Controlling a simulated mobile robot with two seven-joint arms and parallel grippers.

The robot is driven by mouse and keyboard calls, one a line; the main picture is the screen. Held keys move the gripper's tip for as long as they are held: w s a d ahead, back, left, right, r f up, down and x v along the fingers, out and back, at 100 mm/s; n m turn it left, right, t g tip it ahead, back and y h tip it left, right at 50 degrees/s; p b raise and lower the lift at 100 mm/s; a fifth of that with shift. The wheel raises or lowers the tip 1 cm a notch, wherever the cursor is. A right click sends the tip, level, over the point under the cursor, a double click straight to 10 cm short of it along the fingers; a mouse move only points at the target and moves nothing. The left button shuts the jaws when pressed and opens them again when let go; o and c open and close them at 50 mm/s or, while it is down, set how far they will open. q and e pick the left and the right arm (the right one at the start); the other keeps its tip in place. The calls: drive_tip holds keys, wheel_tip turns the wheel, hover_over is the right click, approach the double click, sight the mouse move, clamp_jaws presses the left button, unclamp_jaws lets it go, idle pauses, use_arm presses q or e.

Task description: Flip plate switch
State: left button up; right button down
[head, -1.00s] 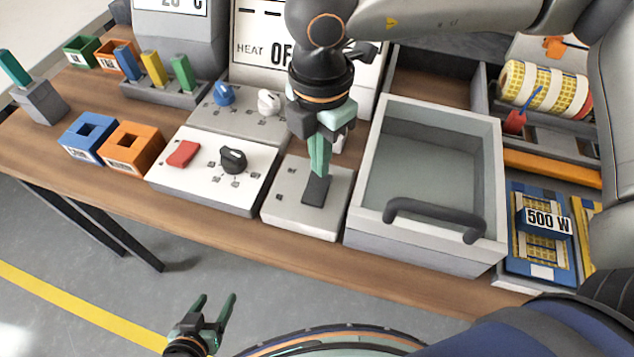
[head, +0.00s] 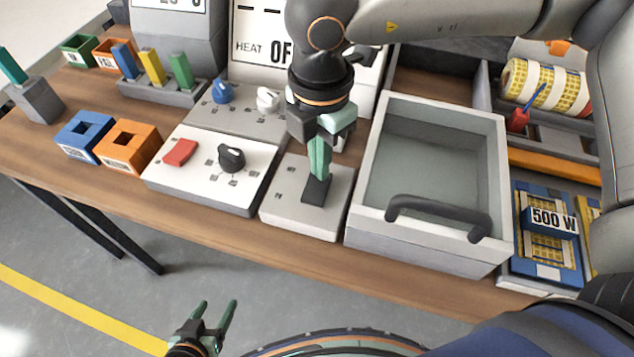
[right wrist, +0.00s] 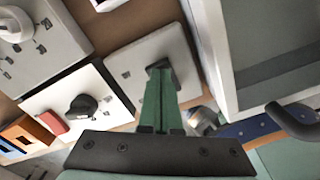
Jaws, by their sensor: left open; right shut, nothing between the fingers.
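The plate switch is a dark rocker (head: 316,190) on a light grey box (head: 290,215) between the white knob panel and the grey drawer. My right gripper (head: 318,172) is shut and empty, pointing down with its green fingertips at the dark rocker. In the right wrist view the fingertips (right wrist: 160,75) overlap the rocker (right wrist: 158,64) and appear to touch it; they hide part of it. My left gripper (head: 215,312) is open and empty, low in front of the table, away from the switch.
A white panel (head: 205,190) with a red button and black knob is left of the switch box. A grey drawer (head: 360,235) with a dark handle stands close on its right. Orange (head: 128,148) and blue (head: 84,135) blocks sit further left. The table front edge is clear.

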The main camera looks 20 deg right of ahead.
drive_tip(key=shift+f+b, duration=0.3)
drive_tip(key=shift+f, duration=0.05)
drive_tip(key=shift+r, duration=0.1)
drive_tip(key=shift+r+p, duration=0.75)
drive_tip(key=shift+r, duration=0.8)
drive_tip(key=shift+r+p, duration=0.85)
drive_tip(key=shift+r, duration=1.1)
